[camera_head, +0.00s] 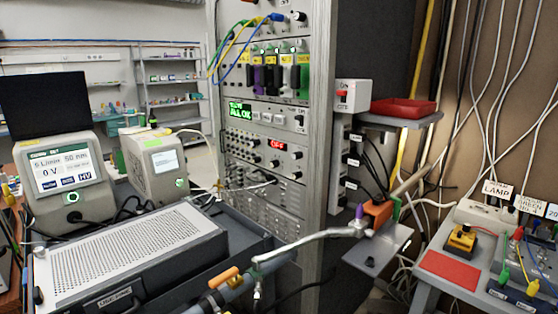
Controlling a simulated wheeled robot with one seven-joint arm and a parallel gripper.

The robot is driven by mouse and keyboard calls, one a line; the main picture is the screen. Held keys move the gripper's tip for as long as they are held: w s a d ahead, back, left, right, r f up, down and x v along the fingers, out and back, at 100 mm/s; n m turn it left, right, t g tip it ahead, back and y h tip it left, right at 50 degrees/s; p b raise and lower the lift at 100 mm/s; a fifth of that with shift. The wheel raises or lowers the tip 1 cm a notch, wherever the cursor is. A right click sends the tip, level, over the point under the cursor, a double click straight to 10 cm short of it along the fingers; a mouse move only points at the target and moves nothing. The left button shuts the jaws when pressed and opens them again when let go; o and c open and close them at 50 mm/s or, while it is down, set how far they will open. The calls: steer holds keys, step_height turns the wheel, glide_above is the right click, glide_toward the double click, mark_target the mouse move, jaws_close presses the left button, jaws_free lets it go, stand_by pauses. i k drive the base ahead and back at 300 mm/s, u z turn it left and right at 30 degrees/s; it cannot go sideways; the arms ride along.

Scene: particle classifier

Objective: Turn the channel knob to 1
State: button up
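A tall grey instrument rack (320,150) stands in the middle of the head view. Its panels carry several small dark knobs, among them one at the top (299,17) and one beside the red display (297,155). The knob labels and pointer positions are too small to read, so I cannot tell which is the channel knob or where it is set. A green display (240,111) and a red display (277,145) are lit on the rack. My gripper is not in view.
A perforated metal unit (130,250) fills the lower left, with two screened instruments behind it. A pipe with an orange handle (224,277) crosses low in front of the rack. A shelf with a red tray (403,108) juts right; a cable-covered bench (440,285) stands lower right.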

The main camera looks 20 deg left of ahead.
mark_target(276, 163)
steer(key=z, duration=0.6)
steer(key=k, duration=1.2)
steer(key=u, duration=0.85)
steer(key=i, duration=1)
